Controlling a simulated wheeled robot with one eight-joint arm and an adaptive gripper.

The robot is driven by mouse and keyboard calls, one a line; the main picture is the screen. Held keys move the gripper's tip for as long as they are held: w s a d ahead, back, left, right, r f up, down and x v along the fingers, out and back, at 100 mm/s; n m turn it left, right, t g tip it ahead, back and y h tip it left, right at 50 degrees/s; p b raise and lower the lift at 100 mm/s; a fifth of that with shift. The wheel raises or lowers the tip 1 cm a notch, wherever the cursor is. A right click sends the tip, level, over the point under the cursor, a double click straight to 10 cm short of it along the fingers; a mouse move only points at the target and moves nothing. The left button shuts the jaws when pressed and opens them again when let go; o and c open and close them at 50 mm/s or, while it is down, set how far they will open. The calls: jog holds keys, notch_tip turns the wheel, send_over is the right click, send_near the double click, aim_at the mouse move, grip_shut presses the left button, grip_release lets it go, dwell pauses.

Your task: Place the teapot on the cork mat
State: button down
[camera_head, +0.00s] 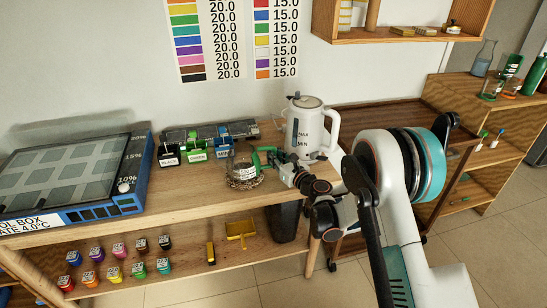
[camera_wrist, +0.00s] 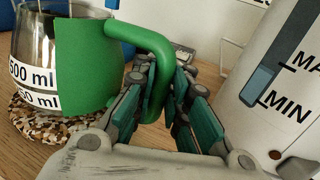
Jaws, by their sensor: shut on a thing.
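The teapot (camera_head: 241,160) is a clear glass pot with a green band and a green loop handle. In the wrist view the teapot (camera_wrist: 85,65) fills the upper left and shows ml marks. My gripper (camera_head: 268,162) comes from the right, and in the wrist view my gripper (camera_wrist: 163,95) is shut on the green handle. The speckled brown cork mat (camera_head: 240,184) lies on the wooden counter under the teapot, and the cork mat (camera_wrist: 52,145) also shows in the wrist view. The teapot is upright over the mat; I cannot tell if its whole base touches.
A white kettle (camera_head: 310,128) stands close to the right of my gripper. A rack with black, green and blue labelled items (camera_head: 198,152) is behind left. A blue tool box (camera_head: 75,180) fills the counter's left. Small bottles (camera_head: 115,262) stand on the lower shelf.

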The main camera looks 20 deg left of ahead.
jog(key=c, duration=1.6)
grip_release()
jog(key=shift+s+d+r, duration=0.1)
jog(key=p+v, duration=0.2)
jog(key=v, duration=0.8)
jog(key=shift+s+d, duration=0.1)
jog(key=shift+d, duration=0.05)
jog(key=shift+s+d+b, duration=0.45)
jog(key=shift+d+b, duration=0.05)
jog(key=shift+d, duration=0.05)
